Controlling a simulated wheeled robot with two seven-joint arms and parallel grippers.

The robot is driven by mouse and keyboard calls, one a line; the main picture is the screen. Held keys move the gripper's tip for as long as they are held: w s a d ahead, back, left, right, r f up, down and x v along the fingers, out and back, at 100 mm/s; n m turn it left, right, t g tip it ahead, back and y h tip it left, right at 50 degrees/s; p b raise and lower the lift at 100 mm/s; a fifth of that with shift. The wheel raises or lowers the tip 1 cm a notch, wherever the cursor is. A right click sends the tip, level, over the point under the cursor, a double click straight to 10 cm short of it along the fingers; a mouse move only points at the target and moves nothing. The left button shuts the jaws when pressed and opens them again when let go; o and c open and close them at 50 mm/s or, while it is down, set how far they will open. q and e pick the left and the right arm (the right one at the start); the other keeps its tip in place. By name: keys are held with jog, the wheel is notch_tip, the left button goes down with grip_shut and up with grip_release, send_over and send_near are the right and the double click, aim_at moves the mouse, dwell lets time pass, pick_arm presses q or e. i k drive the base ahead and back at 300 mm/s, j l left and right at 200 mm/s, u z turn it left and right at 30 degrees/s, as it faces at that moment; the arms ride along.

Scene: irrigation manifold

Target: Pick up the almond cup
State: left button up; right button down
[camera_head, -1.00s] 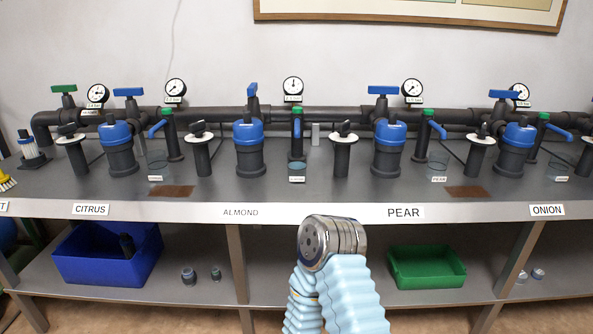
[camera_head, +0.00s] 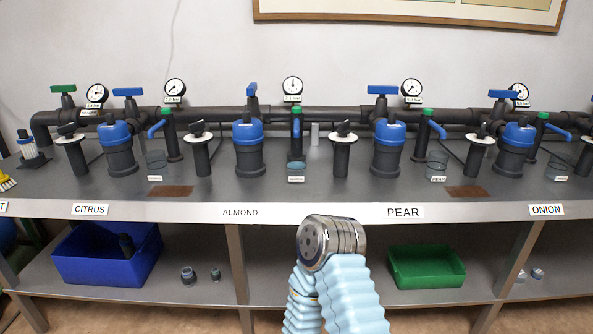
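A small clear cup (camera_head: 297,167) with a bluish tint stands on the grey bench under the middle tap, behind a small white tag (camera_head: 296,179). The tag's writing is too small to read. The ALMOND label (camera_head: 240,212) is on the bench's front edge, to the left of this cup. A metal joint of my arm above a pale blue sleeve shows at the bottom centre, in front of the bench and apart from the cup. No gripper fingers are visible on either side.
Similar clear cups stand at the citrus (camera_head: 156,160), pear (camera_head: 437,161) and onion (camera_head: 563,169) places. Blue-topped filters (camera_head: 249,148) and black capped posts (camera_head: 342,155) flank the middle cup. A blue bin (camera_head: 107,264) and green tray (camera_head: 427,267) sit on the lower shelf.

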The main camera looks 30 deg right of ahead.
aim_at(295, 159)
jog(key=l+z, duration=0.2)
jog(key=z, duration=0.75)
